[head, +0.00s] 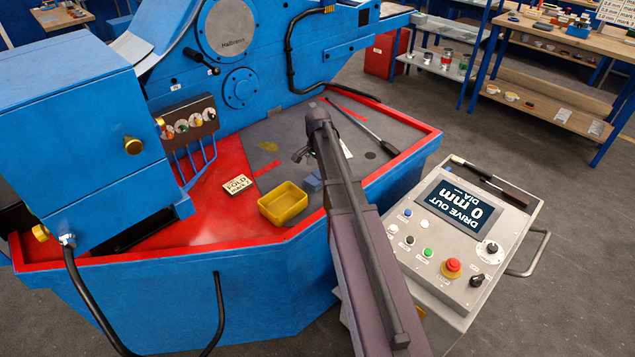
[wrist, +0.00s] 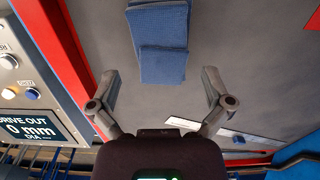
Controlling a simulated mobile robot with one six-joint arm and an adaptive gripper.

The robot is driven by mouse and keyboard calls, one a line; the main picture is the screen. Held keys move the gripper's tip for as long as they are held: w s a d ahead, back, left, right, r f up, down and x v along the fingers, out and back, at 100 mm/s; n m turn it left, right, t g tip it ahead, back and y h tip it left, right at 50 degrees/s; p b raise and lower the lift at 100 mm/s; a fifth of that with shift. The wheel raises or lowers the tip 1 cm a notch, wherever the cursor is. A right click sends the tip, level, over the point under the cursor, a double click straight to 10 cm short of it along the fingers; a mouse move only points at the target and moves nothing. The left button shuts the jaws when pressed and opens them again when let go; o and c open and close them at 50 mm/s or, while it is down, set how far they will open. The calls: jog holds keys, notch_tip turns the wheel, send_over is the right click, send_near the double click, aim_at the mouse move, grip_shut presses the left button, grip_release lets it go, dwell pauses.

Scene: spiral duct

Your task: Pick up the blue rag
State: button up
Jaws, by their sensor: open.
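The blue rag (head: 313,182) lies folded on the grey top of the machine bed, just right of the yellow tray. In the wrist view the blue rag (wrist: 161,45) is at the top middle, flat, with one folded layer over another. My gripper (wrist: 158,82) is open and empty, its two fingers spread to either side of the rag's lower end. In the head view my gripper (head: 303,154) is above the bed near the rag; the gap between them is hard to judge.
A long-handled tool (head: 362,127) lies behind. A red rim (head: 408,150) edges the bed. A control console (head: 450,240) stands right, beside my arm.

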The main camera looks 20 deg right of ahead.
aim_at(317, 176)
jog(key=shift+w+f+b, duration=0.1)
jog(key=shift+f+b, duration=1.75)
jog(key=shift+f, duration=0.25)
jog(key=c, duration=0.9)
